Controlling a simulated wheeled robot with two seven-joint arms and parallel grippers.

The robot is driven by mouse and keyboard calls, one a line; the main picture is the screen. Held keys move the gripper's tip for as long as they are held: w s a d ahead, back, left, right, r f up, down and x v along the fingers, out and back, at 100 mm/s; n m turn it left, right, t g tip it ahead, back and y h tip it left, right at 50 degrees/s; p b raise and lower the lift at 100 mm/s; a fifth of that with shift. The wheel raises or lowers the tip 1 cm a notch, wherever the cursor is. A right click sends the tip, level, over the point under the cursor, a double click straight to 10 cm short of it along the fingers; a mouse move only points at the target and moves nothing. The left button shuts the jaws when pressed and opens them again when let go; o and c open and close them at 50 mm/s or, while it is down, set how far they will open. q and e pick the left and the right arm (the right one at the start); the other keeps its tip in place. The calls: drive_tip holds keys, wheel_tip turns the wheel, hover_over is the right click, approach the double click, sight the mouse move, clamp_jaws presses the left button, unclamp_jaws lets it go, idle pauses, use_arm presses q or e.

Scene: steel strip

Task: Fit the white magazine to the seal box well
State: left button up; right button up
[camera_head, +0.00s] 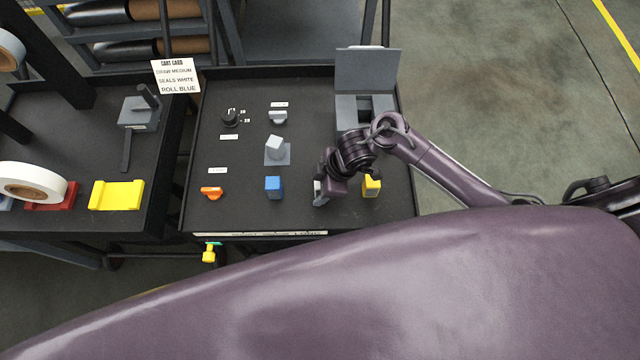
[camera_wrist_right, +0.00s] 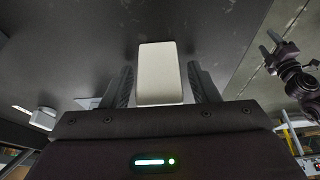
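The white magazine (camera_wrist_right: 160,72) stands between the two fingers of my right gripper (camera_wrist_right: 160,82) in the right wrist view. A narrow dark gap shows on each side of it, so the fingers are open around it and not closed on it. In the head view my right gripper (camera_head: 320,190) is low over the black cart top, between the blue and yellow blocks, and mostly covers the magazine. The grey seal box (camera_head: 350,108) has its lid raised and a dark well, farther back. A gripper-like part (camera_wrist_right: 275,45), perhaps my left one, shows small at the wrist view's right.
A blue block (camera_head: 273,187) stands left of my right gripper and a yellow block (camera_head: 371,185) right of it. A pale cube (camera_head: 275,146) sits on a grey plate. An orange handle (camera_head: 211,192) and a black knob (camera_head: 230,117) are farther left. My right forearm passes beside the box.

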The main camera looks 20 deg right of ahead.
drive_tip(key=shift+r+b, duration=0.15)
drive_tip(key=shift+b, duration=0.25)
drive_tip(key=v, duration=0.7)
drive_tip(key=shift+r, duration=0.3)
drive_tip(key=shift+s+d+f, duration=0.1)
drive_tip(key=shift+s, duration=0.05)
